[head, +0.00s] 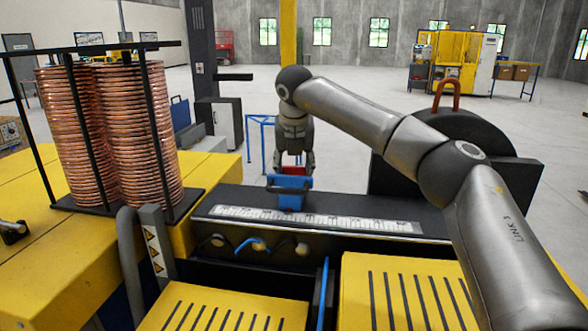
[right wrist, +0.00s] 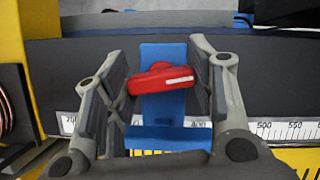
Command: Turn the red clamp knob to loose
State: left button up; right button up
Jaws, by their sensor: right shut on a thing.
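The red clamp knob (right wrist: 155,83) is a bar-shaped handle on a blue clamp block (right wrist: 165,112). In the right wrist view it lies nearly crosswise, its right end slightly higher and bearing a white mark. My right gripper (right wrist: 163,92) has one finger at each end of the knob and is shut on it. In the head view my right gripper (head: 292,160) reaches down over the blue clamp block (head: 290,192), with a bit of the red knob (head: 292,170) showing between the fingers. My left gripper is not in view.
The clamp sits on a dark rail with a white ruler scale (head: 330,220). A rack of copper coils (head: 110,135) stands at the left on a yellow table (head: 50,260). Slotted yellow covers (head: 225,312) are in front, and a dark disc with a copper tube loop (head: 446,95) stands behind my right arm.

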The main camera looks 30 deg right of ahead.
jog(key=n+y, duration=0.1)
jog(key=n, duration=0.1)
jog(key=shift+n, duration=0.4)
jog(key=n+p, duration=0.1)
jog(key=n+y+p, duration=0.1)
jog(key=n, duration=0.1)
jog(key=shift+r+n, duration=0.2)
jog(key=shift+n, duration=0.1)
jog(key=n+y+p, duration=0.1)
jog(key=n+p, duration=0.2)
jog(key=n+y+p, duration=0.1)
jog(key=n+p, duration=0.2)
jog(key=p, duration=0.1)
jog(key=shift+n+g+y, duration=0.3)
jog(key=shift+n+y, duration=0.1)
jog(key=shift+f+n+g+y+p, duration=0.1)
jog(key=shift+n+g+y+p, duration=0.3)
jog(key=shift+n+p, duration=0.85)
jog(key=o, duration=1)
jog(key=shift+c, duration=0.2)
jog(key=shift+o, duration=0.3)
jog(key=shift+w+d+f, duration=0.1)
jog(key=shift+w+f, duration=0.05)
jog(key=shift+f, duration=0.1)
